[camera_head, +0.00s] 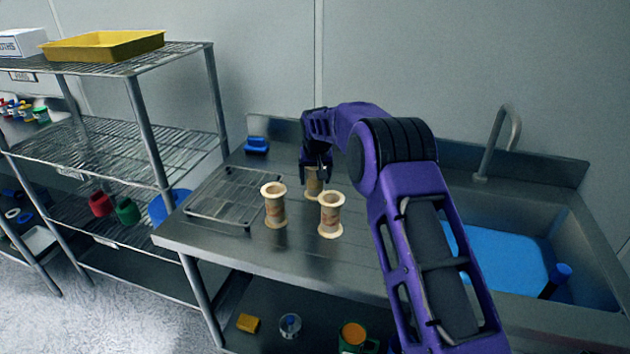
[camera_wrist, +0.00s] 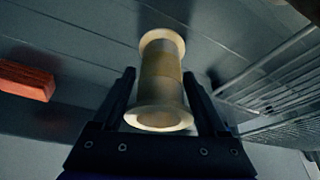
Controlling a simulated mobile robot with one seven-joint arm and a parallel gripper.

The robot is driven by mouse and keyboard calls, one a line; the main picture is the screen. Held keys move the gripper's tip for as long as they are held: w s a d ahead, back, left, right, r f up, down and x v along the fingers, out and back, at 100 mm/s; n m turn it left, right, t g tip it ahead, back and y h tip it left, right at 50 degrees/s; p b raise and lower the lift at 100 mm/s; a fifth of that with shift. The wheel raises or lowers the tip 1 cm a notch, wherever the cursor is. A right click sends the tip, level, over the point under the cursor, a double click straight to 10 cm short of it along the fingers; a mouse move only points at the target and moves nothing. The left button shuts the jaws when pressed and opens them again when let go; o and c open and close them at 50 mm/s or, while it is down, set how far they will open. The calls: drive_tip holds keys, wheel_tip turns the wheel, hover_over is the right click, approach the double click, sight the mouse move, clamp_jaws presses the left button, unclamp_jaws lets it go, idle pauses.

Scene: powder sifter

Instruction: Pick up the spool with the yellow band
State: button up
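Three cream spools stand upright on the steel counter in the head view: a left one (camera_head: 274,206) and a right one (camera_head: 331,214), both with brownish-orange middles, and a back one (camera_head: 313,184), partly hidden by my gripper. My gripper (camera_head: 317,168) points down over the back spool. In the wrist view, a spool (camera_wrist: 161,80) with a dull yellowish band lies between the two fingers of my gripper (camera_wrist: 160,88). The fingers are open, one on each side, with visible gaps to the spool's middle.
A wire rack (camera_head: 228,196) lies left of the spools. A blue object (camera_head: 256,145) sits behind it. A reddish block (camera_wrist: 27,81) shows in the wrist view. A sink (camera_head: 500,258) is at right, shelving (camera_head: 145,150) at left. The front counter is clear.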

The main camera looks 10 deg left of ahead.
drive_tip(key=c, duration=0.9)
